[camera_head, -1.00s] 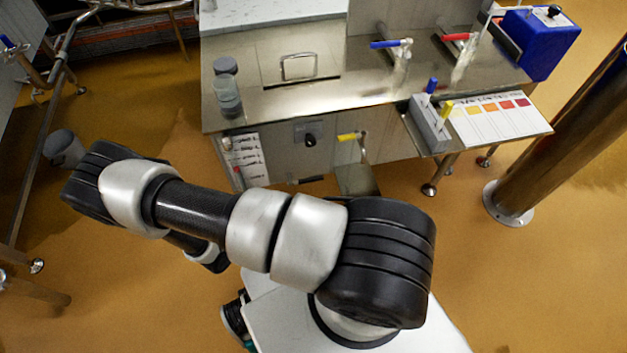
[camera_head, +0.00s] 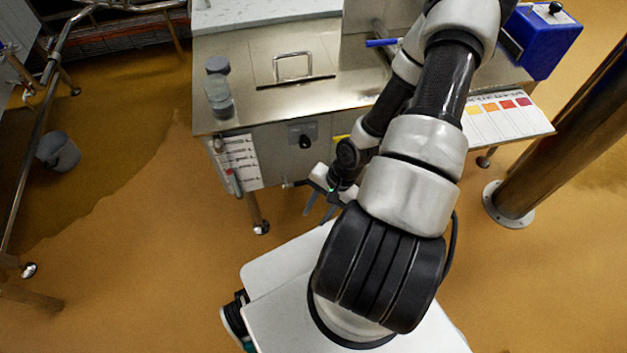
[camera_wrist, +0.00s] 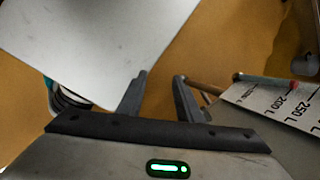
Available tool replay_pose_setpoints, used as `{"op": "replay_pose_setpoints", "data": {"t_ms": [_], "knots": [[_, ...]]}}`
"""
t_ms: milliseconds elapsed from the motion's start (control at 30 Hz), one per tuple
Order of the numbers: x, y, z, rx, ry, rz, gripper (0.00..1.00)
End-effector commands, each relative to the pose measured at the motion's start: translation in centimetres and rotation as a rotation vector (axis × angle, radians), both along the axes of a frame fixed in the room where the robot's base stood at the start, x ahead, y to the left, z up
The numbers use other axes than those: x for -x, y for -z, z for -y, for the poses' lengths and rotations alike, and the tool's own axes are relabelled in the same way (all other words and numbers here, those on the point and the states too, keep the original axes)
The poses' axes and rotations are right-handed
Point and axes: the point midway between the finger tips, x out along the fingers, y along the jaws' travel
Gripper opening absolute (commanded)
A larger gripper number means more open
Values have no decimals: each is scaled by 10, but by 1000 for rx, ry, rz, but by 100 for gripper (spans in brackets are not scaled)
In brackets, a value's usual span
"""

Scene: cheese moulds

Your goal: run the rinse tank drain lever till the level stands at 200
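The steel tank (camera_head: 262,112) stands ahead of me. A white level scale card (camera_head: 240,160) is on its front left, with a thin sight tube (camera_head: 233,181) beside it. In the wrist view the card (camera_wrist: 268,101) shows the marks 200 L and 250 L. A red part shows at the tube there, but I cannot read the level. A yellow lever handle (camera_head: 340,137) on the tank front is mostly hidden behind my arm. My gripper (camera_head: 319,207) is below and in front of the tank, apart from it. In the wrist view my gripper (camera_wrist: 160,77) is open and empty.
A black knob (camera_head: 305,142) is on the tank front. Grey cups (camera_head: 218,92) stand on the top left. A blue box (camera_head: 541,40) and a colour chart (camera_head: 500,115) are at the right. A steel post (camera_head: 560,130) stands right.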

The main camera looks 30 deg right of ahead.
Motion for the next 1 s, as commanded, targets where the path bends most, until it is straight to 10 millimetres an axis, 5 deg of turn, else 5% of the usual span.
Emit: {"op": "replay_pose_setpoints", "data": {"t_ms": [233,500,667,1000], "knots": [[-22,-35,58,-98,496,235,32],[-30,-54,89,-139,725,356,32],[-39,-43,87,-141,731,360,32],[-81,14,70,-140,725,357,32]]}}
